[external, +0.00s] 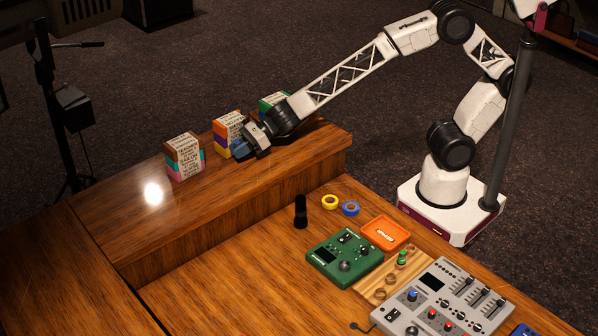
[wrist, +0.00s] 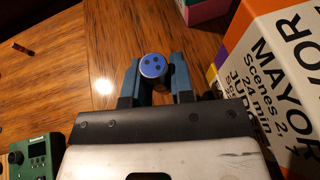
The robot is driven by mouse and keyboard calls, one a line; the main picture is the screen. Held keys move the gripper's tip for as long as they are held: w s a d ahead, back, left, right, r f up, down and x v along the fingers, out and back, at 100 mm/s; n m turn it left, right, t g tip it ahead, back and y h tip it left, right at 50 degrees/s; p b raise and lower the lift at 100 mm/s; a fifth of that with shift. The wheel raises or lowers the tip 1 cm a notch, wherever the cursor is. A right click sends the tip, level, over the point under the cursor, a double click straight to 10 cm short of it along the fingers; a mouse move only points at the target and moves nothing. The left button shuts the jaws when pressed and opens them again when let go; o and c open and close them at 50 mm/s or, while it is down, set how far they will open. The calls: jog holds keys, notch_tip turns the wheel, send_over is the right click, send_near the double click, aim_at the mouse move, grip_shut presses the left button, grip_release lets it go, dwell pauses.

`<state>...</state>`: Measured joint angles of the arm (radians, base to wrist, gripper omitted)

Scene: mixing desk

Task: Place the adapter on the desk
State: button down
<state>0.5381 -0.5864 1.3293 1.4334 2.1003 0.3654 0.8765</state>
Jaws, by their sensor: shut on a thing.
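The adapter, a short blue cylinder with several dark holes in its round end (wrist: 153,66), is between the fingers of my gripper (wrist: 153,78) in the wrist view. The fingers are shut on its sides. In the external view my gripper (external: 252,146) is low over the raised wooden shelf of the desk (external: 218,197), beside a stack of coloured boxes. The adapter is hard to make out there. I cannot tell whether it touches the wood. The lower desk top (external: 215,285) lies in front of the shelf.
Box stacks stand on the shelf: one at left (external: 184,157), an orange and purple one close to my gripper (external: 228,131), and a green one behind my arm (external: 272,101). A green device (external: 345,257), orange tray (external: 386,233), tape rolls (external: 330,202) and grey mixer (external: 443,304) occupy the lower desk.

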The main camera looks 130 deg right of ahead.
jog(key=shift+w+f, duration=0.1)
dwell(0.3)
jog(key=shift+f, duration=1.6)
jog(key=shift+f, duration=0.2)
jog(key=c, duration=1)
grip_release()
jog(key=shift+r, duration=0.2)
jog(key=shift+v, duration=6)
jog(key=shift+r, duration=0.1)
